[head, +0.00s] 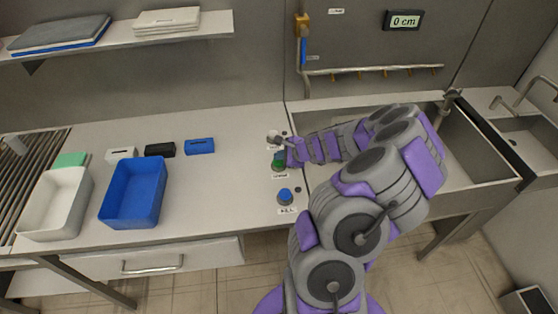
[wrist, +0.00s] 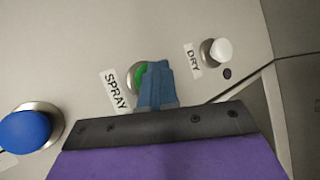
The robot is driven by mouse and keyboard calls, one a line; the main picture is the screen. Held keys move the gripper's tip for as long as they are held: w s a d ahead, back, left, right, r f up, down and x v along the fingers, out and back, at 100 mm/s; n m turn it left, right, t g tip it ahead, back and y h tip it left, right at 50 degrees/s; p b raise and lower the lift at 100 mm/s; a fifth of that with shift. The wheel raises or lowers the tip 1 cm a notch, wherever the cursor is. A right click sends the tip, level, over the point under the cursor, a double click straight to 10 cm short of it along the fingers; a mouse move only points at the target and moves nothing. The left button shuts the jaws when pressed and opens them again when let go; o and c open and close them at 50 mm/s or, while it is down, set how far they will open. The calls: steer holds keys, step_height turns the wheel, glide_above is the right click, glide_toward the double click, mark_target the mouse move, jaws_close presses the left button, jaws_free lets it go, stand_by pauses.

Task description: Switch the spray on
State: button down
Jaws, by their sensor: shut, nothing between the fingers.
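The green button (wrist: 141,75) labelled SPRAY (wrist: 115,91) is partly hidden behind my gripper in the wrist view. It also shows on the counter in the head view (head: 278,166). My gripper (wrist: 155,72) is shut and empty, its blue fingertips in front of the green button. I cannot tell whether they touch it. In the head view my gripper (head: 279,154) is just at the button's far side. The spray pipe (head: 360,70) with several brass nozzles runs along the wall above the sink, and I see no water from it.
A white button (wrist: 219,51) labelled DRY and a blue button (wrist: 25,131) flank the green one. The sink (head: 460,155) lies right of the buttons. A blue crate (head: 134,222) and a white crate (head: 50,234) stand left. A wall display (head: 404,21) reads 0 cm.

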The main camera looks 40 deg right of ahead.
mark_target(280, 162)
steer(key=shift+f, duration=0.35)
steer(key=shift+a+r, duration=0.1)
steer(key=shift+r+p, duration=0.35)
steer(key=shift+p, duration=0.2)
steer(key=shift+r, duration=0.1)
step_height(280, 162, up, 6)
steer(key=p, duration=0.5)
steer(key=shift+p, duration=0.3)
